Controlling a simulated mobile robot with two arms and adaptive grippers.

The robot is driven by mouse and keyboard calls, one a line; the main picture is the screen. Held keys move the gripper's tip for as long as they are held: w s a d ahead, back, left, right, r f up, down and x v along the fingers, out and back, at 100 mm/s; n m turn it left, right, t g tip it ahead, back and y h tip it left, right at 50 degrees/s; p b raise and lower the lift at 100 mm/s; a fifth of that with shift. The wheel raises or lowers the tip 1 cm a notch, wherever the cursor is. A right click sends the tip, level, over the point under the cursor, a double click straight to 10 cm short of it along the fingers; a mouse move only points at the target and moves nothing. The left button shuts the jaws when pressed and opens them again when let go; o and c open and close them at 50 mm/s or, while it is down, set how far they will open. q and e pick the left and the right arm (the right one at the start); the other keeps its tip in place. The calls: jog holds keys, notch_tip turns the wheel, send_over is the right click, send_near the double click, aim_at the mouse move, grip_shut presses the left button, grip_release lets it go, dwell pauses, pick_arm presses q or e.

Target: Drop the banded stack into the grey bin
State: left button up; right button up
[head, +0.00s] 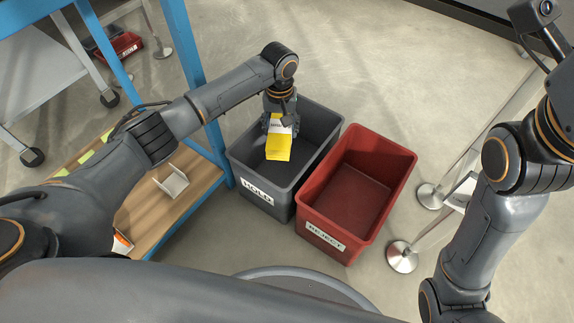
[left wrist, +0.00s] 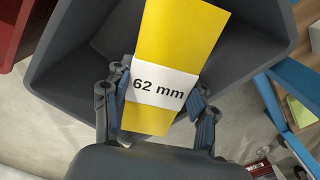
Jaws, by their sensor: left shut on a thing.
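The banded stack (head: 277,150) is a yellow block with a white band. My left gripper (head: 280,123) is shut on it and holds it over the open grey bin (head: 284,202), which is labelled HOLD. In the left wrist view, the stack (left wrist: 180,35) sits between the two fingers of my left gripper (left wrist: 163,98), which close on it around the white band marked "62 mm". The grey bin (left wrist: 262,40) shows behind and below the stack there. My right arm is at the right of the head view, but I do not see its gripper.
A red bin (head: 362,238) labelled REJECT stands just right of the grey bin. A wooden-topped bench (head: 150,213) with blue posts and a small white holder (head: 172,183) is at the left. Metal barrier posts (head: 402,257) stand at the right.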

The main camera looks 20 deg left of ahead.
pick_arm(q)
jog(key=shift+f, duration=0.1)
jog(key=o, duration=1.2)
notch_tip(320, 180, up, 12)
dwell(0.3)
